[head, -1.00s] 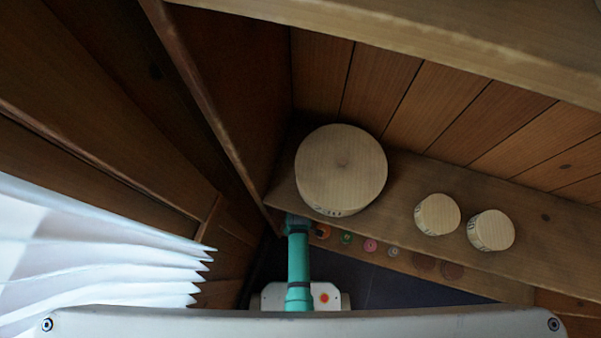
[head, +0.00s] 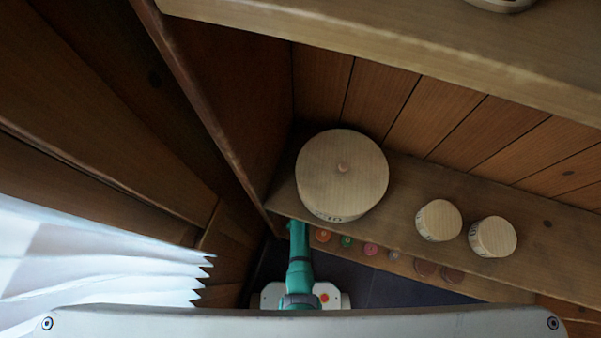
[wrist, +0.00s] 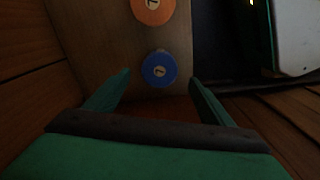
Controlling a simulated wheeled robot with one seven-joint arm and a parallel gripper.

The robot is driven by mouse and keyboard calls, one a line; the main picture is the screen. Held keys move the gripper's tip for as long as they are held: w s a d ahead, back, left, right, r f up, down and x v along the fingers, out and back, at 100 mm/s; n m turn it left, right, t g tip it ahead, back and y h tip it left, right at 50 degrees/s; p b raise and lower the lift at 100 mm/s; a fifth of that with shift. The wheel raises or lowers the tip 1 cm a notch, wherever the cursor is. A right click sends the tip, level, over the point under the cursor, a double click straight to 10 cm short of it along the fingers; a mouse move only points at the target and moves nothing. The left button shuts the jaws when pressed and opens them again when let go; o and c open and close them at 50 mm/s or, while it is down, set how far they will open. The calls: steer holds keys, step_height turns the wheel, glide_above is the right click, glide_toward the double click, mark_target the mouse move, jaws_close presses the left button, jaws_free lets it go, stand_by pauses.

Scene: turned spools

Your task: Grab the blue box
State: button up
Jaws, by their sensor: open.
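In the wrist view, a round blue spool (wrist: 159,70) with a pale numbered centre lies on a wooden shelf; I see no blue box shape, only this round blue thing. My gripper (wrist: 160,79) is open, with one green finger to each side of the blue spool in the picture. No finger visibly touches it, and I cannot tell the depth gap. An orange spool (wrist: 153,10) lies just beyond it; it also shows in the head view (head: 322,236). In the head view the blue spool and my fingers are hidden.
Green (head: 346,241) and pink (head: 371,249) spools and several others line the lower shelf. Above stand a large round wooden box (head: 342,178) and two small ones (head: 438,220) (head: 492,237). A wooden side wall (head: 235,90) is close on the left.

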step_height(320, 180, down, 4)
steer(key=shift+d+f, duration=0.1)
steer(key=shift+d, duration=0.05)
steer(key=shift+f, duration=0.25)
steer(key=c, duration=1.1)
